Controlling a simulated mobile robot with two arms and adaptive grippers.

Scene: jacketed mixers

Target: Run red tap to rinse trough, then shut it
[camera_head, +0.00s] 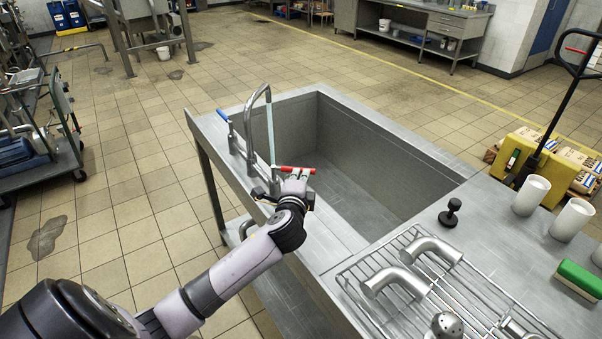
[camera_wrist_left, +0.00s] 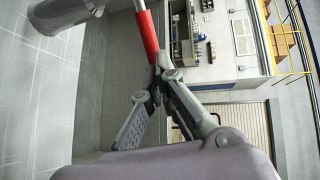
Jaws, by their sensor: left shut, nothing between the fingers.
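The red tap lever (camera_head: 297,169) sticks out over the near-left rim of the steel trough (camera_head: 375,160). A curved spout (camera_head: 250,104) rises beside it, and a pale stream of water (camera_head: 271,135) falls from its mouth into the trough. A blue lever (camera_head: 222,116) is on the far side of the spout. My left gripper (camera_head: 298,183) is shut and empty, close beside the red lever. In the left wrist view the red lever (camera_wrist_left: 148,38) runs up from near the closed fingertips (camera_wrist_left: 160,74); I cannot tell whether they touch. My right gripper is not in view.
A wire rack (camera_head: 395,309) with metal pipe elbows (camera_head: 396,282) lies on the counter at the near right. Open tiled floor lies left of the sink.

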